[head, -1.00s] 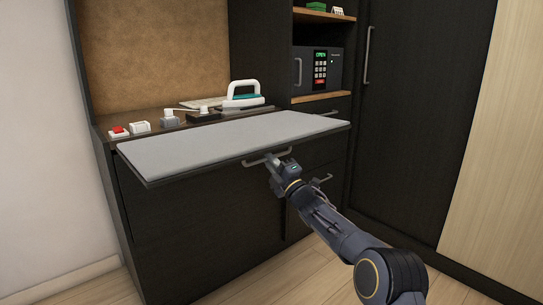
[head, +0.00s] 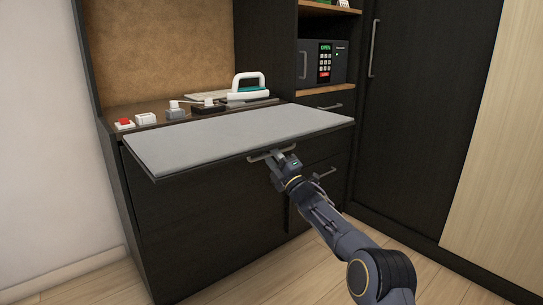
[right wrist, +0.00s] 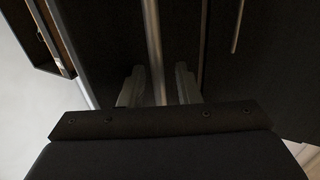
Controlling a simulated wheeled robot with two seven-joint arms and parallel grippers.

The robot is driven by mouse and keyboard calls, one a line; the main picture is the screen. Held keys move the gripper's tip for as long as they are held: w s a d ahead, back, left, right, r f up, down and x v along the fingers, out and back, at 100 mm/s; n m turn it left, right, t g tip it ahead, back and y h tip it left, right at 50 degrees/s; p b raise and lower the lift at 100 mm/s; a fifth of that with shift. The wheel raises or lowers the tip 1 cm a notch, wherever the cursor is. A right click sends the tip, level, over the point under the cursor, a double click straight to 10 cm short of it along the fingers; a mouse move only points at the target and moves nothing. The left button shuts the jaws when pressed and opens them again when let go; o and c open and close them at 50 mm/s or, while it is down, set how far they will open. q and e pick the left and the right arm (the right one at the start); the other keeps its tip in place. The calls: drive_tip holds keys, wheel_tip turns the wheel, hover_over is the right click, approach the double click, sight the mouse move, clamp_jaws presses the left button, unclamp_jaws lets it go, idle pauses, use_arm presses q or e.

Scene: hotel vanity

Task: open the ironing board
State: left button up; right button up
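The ironing board (head: 235,138) is a flat grey panel that extends out of the dark cabinet, level, in the head view. A metal handle (head: 257,156) sits below its front edge, right of the middle. My right gripper (head: 272,158) is at this handle. In the right wrist view, its two fingers (right wrist: 158,86) stand apart, one on each side of a pale bar (right wrist: 153,35), with visible gaps. The fingertips' exact contact is too dark to tell. My left gripper is in neither view.
A white and green iron (head: 248,88), a red-topped switch (head: 124,124) and sockets (head: 175,110) sit on the counter behind the board. A safe (head: 322,62) is on a shelf at right. A drawer handle (head: 325,173) is right of my gripper. The floor in front is clear.

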drive_tip(key=shift+s+d+r, duration=0.1)
drive_tip(key=shift+d+r, duration=0.05)
drive_tip(key=shift+d, duration=0.15)
drive_tip(key=v, duration=0.7)
drive_tip(key=shift+s+f, duration=0.25)
drive_tip(key=shift+f, duration=0.15)
